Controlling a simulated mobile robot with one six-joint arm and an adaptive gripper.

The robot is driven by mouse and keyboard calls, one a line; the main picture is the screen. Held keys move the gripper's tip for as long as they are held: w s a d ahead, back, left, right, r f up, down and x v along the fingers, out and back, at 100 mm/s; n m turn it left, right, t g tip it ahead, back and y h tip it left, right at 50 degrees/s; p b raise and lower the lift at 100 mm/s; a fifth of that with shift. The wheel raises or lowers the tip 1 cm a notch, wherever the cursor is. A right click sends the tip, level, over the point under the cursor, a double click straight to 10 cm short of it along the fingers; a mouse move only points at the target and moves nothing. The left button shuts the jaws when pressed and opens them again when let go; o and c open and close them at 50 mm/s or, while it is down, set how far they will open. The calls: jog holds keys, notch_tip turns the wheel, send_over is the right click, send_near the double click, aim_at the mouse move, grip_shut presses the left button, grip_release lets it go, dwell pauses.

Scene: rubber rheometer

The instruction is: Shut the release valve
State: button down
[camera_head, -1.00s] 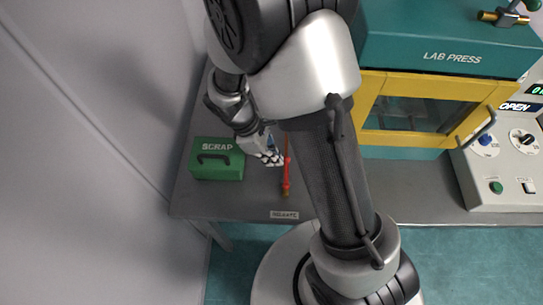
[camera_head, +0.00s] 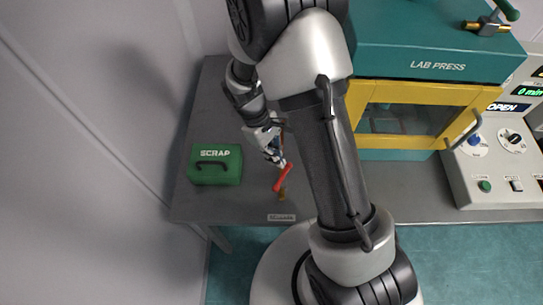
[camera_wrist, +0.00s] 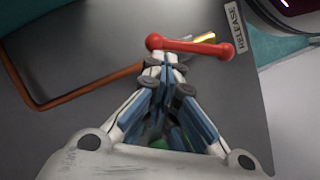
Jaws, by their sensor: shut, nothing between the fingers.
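The release valve has a red lever (camera_head: 284,177) and a brass part (camera_head: 282,193) near the front edge of the bench. In the head view the lever lies slanted, its upper end towards the right. In the wrist view the red lever (camera_wrist: 190,46) lies across the top of the picture, with brass (camera_wrist: 205,38) partly hidden behind it. My gripper (camera_head: 278,162) is shut and empty at the lever's upper end. In the wrist view its fingertips (camera_wrist: 166,60) are at the lever's left end; I cannot tell whether they touch it. A "RELEASE" label (camera_wrist: 236,30) is beside the valve.
A green scrap box (camera_head: 215,170) stands left of my gripper. An orange-brown pipe (camera_wrist: 90,88) runs along the bench. The lab press (camera_head: 437,66) with its yellow door frame (camera_head: 455,93) and the control panel (camera_head: 505,170) are to the right.

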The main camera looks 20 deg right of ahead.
aim_at(287, 167)
jog(key=d+m, duration=0.1)
jog(key=m, duration=0.1)
jog(key=d+m+y+p, duration=0.1)
jog(key=m, duration=0.1)
jog(key=shift+s+d+m+g+y, duration=0.1)
jog(key=shift+s+m+g+y, duration=0.1)
jog(key=shift+m+g+y, duration=0.15)
jog(key=m, duration=0.1)
jog(key=d+m+y+p, duration=0.1)
jog(key=m, duration=0.1)
jog(key=s+m, duration=0.1)
jog(key=shift+d+m+y, duration=0.25)
jog(key=shift+d+y, duration=0.05)
jog(key=shift+y, duration=0.05)
jog(key=shift+a, duration=0.1)
jog(key=shift+s+a+p, duration=0.3)
jog(key=shift+s+a, duration=0.2)
jog(key=shift+g, duration=0.25)
jog(key=v, duration=1.2)
jog(key=shift+d+r, duration=0.1)
